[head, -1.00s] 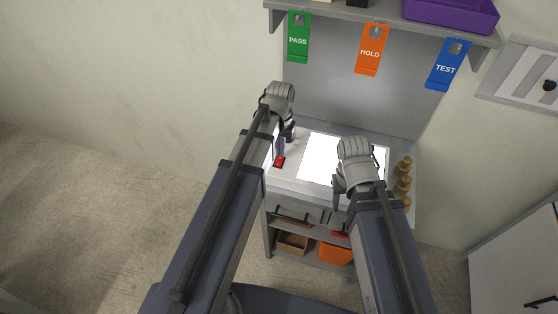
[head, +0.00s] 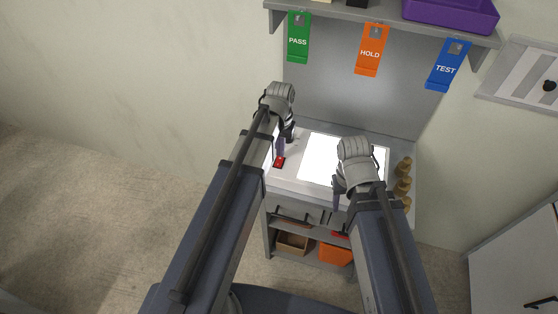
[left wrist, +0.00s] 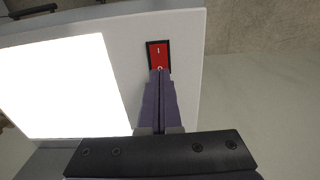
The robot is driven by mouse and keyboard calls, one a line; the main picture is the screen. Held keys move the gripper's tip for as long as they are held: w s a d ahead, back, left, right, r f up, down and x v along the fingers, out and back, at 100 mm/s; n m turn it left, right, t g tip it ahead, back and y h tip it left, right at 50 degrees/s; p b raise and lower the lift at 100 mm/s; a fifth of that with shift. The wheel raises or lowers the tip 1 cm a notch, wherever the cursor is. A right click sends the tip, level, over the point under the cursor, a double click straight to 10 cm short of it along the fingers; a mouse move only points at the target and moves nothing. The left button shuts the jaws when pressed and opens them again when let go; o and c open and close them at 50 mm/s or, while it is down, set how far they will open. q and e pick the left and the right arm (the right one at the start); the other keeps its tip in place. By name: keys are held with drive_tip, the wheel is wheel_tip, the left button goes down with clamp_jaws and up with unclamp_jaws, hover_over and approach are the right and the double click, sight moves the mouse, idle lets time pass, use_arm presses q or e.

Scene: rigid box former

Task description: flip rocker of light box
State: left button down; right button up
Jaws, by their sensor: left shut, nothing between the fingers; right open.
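The light box (head: 316,190) is a white-grey slab on the bench with a bright lit panel (head: 318,160); the panel also shows lit in the left wrist view (left wrist: 65,85). The red rocker (head: 279,162) sits in a black frame left of the panel. In the left wrist view the rocker (left wrist: 158,53) shows a white line mark and a round mark. My left gripper (head: 281,150) is shut and empty, its fingertips (left wrist: 160,72) at the rocker's round-mark end; I cannot tell if they touch. My right gripper (head: 338,195) is over the panel's front right, its fingers partly hidden.
Brass-coloured knobbed pieces (head: 403,178) stand right of the light box. A shelf (head: 390,18) above carries a purple bin (head: 452,14) and hanging PASS (head: 298,38), HOLD (head: 370,52) and TEST (head: 447,66) tags. An orange bin (head: 336,254) sits below the bench.

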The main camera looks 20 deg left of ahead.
sight(281, 159)
use_arm(q)
drive_tip(key=shift+f+b, duration=0.9)
idle(0.9)
wheel_tip(281, 159, up, 7)
drive_tip(key=p, duration=0.7)
drive_tip(key=shift+r, duration=0.1)
drive_tip(key=shift+s+d, duration=0.1)
drive_tip(key=s+d+f+m+y+b, duration=0.1)
drive_tip(key=s+d+f+m+b, duration=0.1)
drive_tip(key=s+d, duration=0.8)
drive_tip(key=s+f+m, duration=0.1)
drive_tip(key=s, duration=0.3)
drive_tip(key=shift+d+b, duration=0.15)
drive_tip(key=shift+b, duration=0.25)
